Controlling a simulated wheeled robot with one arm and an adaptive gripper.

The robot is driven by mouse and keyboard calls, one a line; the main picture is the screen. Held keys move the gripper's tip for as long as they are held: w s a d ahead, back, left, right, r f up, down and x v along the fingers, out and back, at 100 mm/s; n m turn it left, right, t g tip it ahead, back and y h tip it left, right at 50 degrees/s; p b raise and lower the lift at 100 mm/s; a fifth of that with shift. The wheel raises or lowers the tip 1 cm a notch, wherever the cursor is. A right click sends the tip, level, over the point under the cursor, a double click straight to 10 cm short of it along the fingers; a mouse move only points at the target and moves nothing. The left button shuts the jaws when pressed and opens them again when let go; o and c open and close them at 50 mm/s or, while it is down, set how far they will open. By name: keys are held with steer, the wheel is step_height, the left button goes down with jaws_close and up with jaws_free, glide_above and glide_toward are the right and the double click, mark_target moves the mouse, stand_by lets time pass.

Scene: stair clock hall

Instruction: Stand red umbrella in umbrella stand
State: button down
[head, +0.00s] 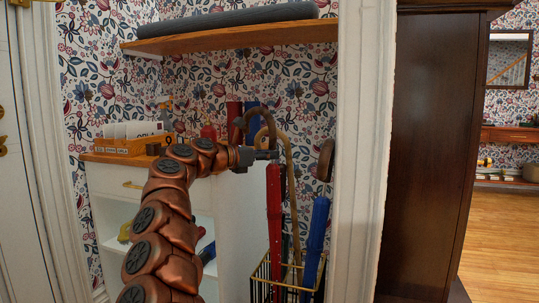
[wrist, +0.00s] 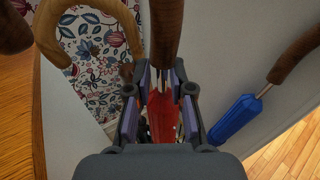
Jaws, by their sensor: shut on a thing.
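My gripper (head: 266,155) is shut on the red umbrella (head: 274,215) near its top, just below the brown handle. The umbrella hangs nearly upright, and its lower part overlaps the left side of the wire umbrella stand (head: 262,268). I cannot tell whether its tip is inside the stand or touches its floor. In the wrist view, the red cloth (wrist: 162,115) shows between the two fingers (wrist: 160,108), with the brown handle rising above them. The stand also holds a blue umbrella (head: 315,240) leaning at the right and a light wooden crook-handled cane (head: 289,160).
A white cabinet (head: 230,235) with a wooden top stands left of the stand, bearing a wooden letter box (head: 118,146). A shelf (head: 235,38) with a dark roll hangs above. A white door frame (head: 363,150) is close on the right. Wooden floor (head: 497,230) is clear beyond.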

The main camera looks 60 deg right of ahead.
mark_target(268, 166)
steer(key=shift+f+b, duration=0.65)
steer(key=shift+f, duration=1.05)
steer(key=c, duration=0.9)
jaws_free()
steer(key=shift+c, duration=0.2)
steer(key=shift+f, duration=0.1)
steer(key=v, duration=1.2)
steer(key=shift+s, duration=0.1)
